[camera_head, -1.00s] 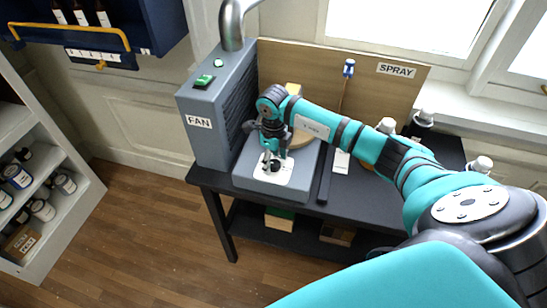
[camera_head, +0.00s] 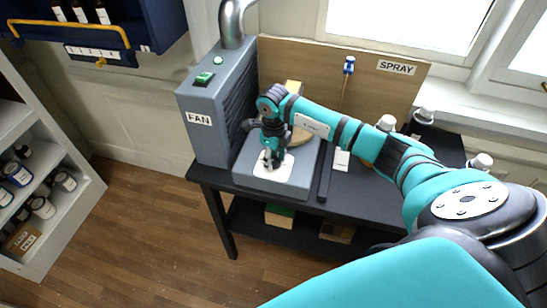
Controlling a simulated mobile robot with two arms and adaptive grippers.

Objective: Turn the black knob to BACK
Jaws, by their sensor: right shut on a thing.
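The black knob sits on a white dial plate (camera_head: 284,172) on the front of a grey machine base (camera_head: 258,181). My right gripper (camera_head: 271,164) points down onto the plate and is shut on the knob. The fingers hide nearly all of the knob, so I cannot tell which way it points. The markings on the plate are too small to read. My left gripper is not in view.
A grey box labelled FAN (camera_head: 210,125) stands close on the left of the machine. A dark bar (camera_head: 326,170) and a white card (camera_head: 342,160) lie to the right on the black table (camera_head: 390,190). White-capped bottles (camera_head: 424,118) stand farther right.

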